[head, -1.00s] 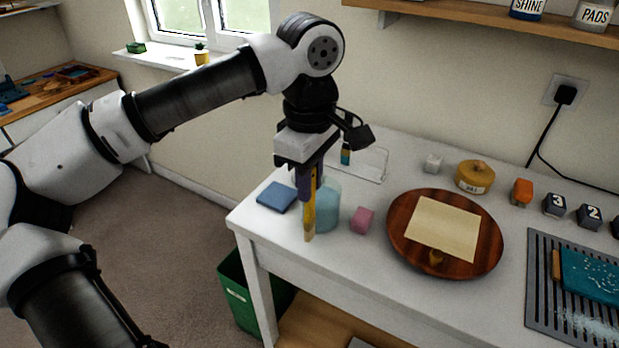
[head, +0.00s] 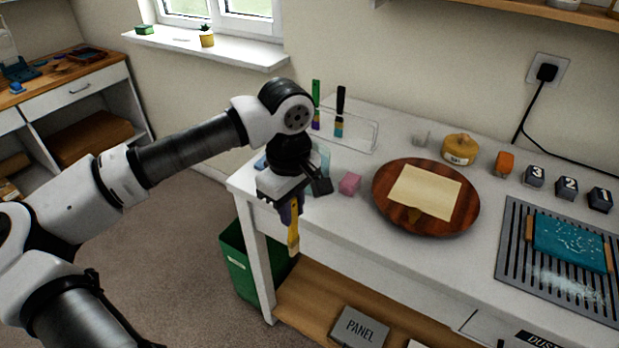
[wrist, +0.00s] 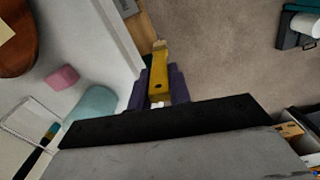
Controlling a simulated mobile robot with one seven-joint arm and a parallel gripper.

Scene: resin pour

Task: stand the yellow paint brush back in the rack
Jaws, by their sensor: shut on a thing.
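The yellow paint brush (head: 293,228) hangs from my gripper (head: 290,205), which is shut on it. Its bristle end points down, just off the table's front edge. The wrist view shows the yellow brush (wrist: 158,75) between the dark fingers (wrist: 159,92). The clear rack (head: 362,134) stands at the back of the table by the wall. It holds a brush with a green handle (head: 316,92) and one with a black handle (head: 340,100). In the wrist view part of the rack (wrist: 18,118) shows at the left.
A pink cube (head: 349,183) and a teal translucent cup (wrist: 95,103) are near my gripper. A round wooden board (head: 386,204) with a paper sheet (head: 425,191) lies to the right. A green bin (head: 237,262) stands on the floor below the table's left end.

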